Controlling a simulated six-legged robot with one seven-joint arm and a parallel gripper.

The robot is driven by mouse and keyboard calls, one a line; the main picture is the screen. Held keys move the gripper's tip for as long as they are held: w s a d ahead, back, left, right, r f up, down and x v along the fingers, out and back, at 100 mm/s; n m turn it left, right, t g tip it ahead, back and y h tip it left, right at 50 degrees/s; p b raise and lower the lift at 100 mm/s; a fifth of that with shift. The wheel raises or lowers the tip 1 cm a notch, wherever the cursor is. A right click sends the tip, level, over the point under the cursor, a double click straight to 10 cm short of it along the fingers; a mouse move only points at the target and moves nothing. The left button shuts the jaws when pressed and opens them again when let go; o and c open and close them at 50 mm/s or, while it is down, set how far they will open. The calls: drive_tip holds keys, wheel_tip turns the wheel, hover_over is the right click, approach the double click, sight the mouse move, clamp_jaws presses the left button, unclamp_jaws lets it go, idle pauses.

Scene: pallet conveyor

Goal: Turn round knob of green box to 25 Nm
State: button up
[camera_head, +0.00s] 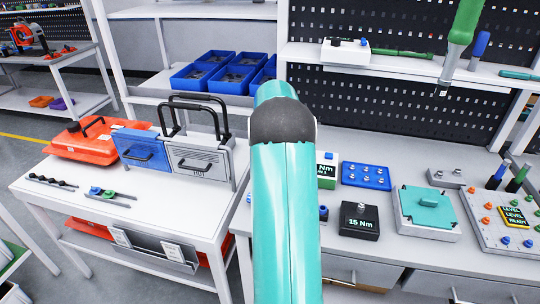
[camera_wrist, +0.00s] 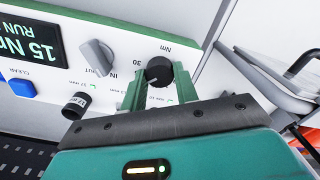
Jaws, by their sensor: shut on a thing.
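The green box shows a white front panel (camera_wrist: 112,30) in the wrist view. Its display (camera_wrist: 32,42) reads 15 Nm with RUN below. The black round knob (camera_wrist: 158,69) sits under the label Nm, with 30 at its upper left. A small pale mark shows low on the knob; the exact setting is not readable. My gripper (camera_wrist: 157,84) is shut on the knob, one green finger on each side. In the head view the green box (camera_head: 327,172) is mostly hidden behind my arm, and my gripper is hidden too.
The panel also has a grey lever knob (camera_wrist: 97,55), a blue CLEAR button (camera_wrist: 22,88) and a black cylinder (camera_wrist: 76,105). On the bench are a black 15 Nm block (camera_head: 359,222), a blue tray (camera_head: 366,176) and a teal-lidded box (camera_head: 427,212).

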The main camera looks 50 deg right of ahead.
drive_tip(key=shift+w+m, duration=0.1)
drive_tip(key=shift+m, duration=1)
drive_tip(key=shift+d, duration=0.1)
drive_tip(key=o, duration=1)
wheel_tip(320, 180, up, 14)
drive_tip(key=shift+f, duration=0.1)
